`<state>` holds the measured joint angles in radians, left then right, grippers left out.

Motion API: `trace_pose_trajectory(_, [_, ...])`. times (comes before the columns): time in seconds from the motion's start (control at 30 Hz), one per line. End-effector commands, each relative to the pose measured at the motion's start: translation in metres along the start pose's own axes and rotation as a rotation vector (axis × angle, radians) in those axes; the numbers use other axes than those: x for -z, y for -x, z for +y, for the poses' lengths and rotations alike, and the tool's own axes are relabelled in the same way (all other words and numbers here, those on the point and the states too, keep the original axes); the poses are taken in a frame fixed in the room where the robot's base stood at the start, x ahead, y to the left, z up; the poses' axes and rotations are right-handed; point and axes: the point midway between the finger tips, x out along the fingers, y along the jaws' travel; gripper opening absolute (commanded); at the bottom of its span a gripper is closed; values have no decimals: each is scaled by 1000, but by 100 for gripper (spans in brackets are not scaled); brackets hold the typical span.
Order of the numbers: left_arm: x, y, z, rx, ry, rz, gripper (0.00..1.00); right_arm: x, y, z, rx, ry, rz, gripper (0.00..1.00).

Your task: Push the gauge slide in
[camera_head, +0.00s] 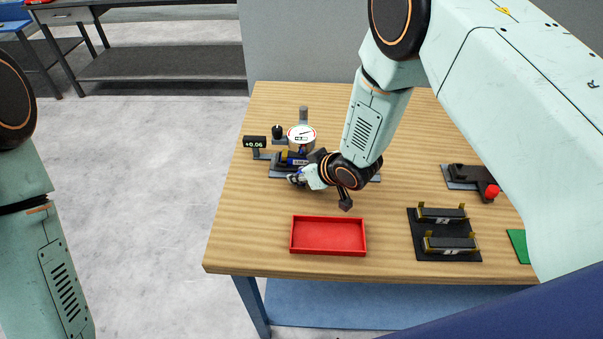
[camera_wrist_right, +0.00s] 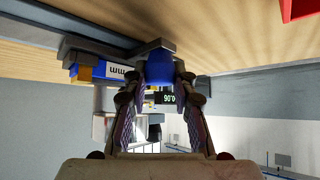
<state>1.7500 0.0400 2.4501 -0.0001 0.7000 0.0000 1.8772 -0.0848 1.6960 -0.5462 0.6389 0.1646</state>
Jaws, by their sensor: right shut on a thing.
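The gauge stands on a dark base on the wooden table, with a round white dial (camera_head: 301,135) and a small black display (camera_head: 255,142) reading +0.06. The display also shows upside down in the right wrist view (camera_wrist_right: 166,98). My right gripper (camera_head: 296,179) is at the front of the gauge base. In the wrist view its fingers are shut on a blue end piece (camera_wrist_right: 158,72), which looks like the slide's handle. A blue and yellow block (camera_wrist_right: 108,70) with lettering sits beside it. How far in the slide is, I cannot tell. My left gripper is out of view.
A red tray (camera_head: 328,251) lies in front of the gauge. A black rack (camera_head: 447,254) with two dark blocks is to its right. A dark fixture with a red knob (camera_head: 492,191) stands farther right.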

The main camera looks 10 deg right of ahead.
Motion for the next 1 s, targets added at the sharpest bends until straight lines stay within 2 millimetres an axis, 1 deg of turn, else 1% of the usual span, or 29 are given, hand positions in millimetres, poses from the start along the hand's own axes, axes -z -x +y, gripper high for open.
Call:
trace_pose_trajectory(0.57, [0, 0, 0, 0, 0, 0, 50, -2, 1, 0, 5, 7, 0, 0])
trace_pose_trajectory(0.6, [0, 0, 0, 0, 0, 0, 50, -1, 1, -1, 5, 7, 0, 28])
trace_pose_trajectory(0.87, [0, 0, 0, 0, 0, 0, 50, -1, 1, 0, 2, 4, -1, 50])
trace_pose_trajectory(1.0, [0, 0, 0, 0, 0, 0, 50, -1, 0, 0, 1, 3, -1, 50])
